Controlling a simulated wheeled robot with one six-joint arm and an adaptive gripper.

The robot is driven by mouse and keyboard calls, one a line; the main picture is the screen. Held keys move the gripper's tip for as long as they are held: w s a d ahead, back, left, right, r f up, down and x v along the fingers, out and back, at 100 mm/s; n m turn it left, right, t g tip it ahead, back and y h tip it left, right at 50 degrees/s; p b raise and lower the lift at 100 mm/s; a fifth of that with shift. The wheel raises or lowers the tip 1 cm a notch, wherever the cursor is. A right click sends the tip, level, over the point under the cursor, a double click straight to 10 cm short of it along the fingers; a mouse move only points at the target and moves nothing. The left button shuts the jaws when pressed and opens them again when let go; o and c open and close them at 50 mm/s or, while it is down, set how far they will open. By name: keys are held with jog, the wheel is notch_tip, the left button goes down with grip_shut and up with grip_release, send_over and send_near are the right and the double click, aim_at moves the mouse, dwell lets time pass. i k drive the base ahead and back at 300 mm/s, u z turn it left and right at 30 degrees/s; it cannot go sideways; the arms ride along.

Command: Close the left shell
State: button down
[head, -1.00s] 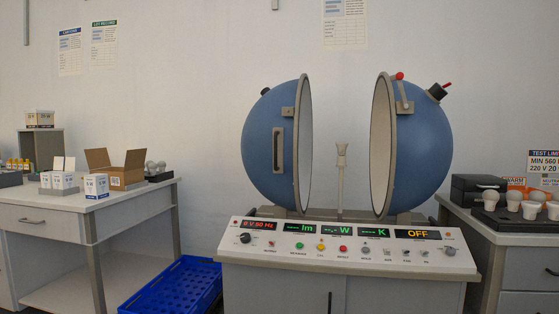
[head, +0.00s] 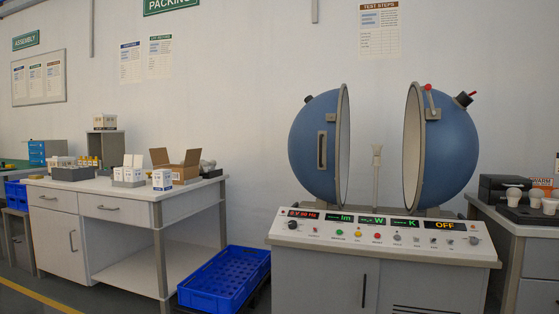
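The left shell (head: 307,150) is a blue half-sphere with a pale rim and a vertical handle (head: 322,149) on its outer side. It stands apart from the right shell (head: 452,152), with a clear gap between them. A pale post with a socket (head: 377,175) stands upright in that gap. The right shell has a red-knobbed latch (head: 429,90) at its top. Both shells sit on a console (head: 380,242) whose display reads OFF. My gripper is not in view.
A packing table (head: 110,192) with boxes and bulbs stands at the left. A blue crate (head: 226,280) sits low between table and console. A grey bench (head: 520,228) with bulbs and a black case (head: 505,188) is close on the right. Floor shows at lower left.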

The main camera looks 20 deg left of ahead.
aim_at(316, 151)
jog(key=u, duration=0.7)
jog(key=i, duration=0.7)
jog(key=u, duration=1.05)
jog(key=i, duration=2.15)
jog(key=z, duration=0.75)
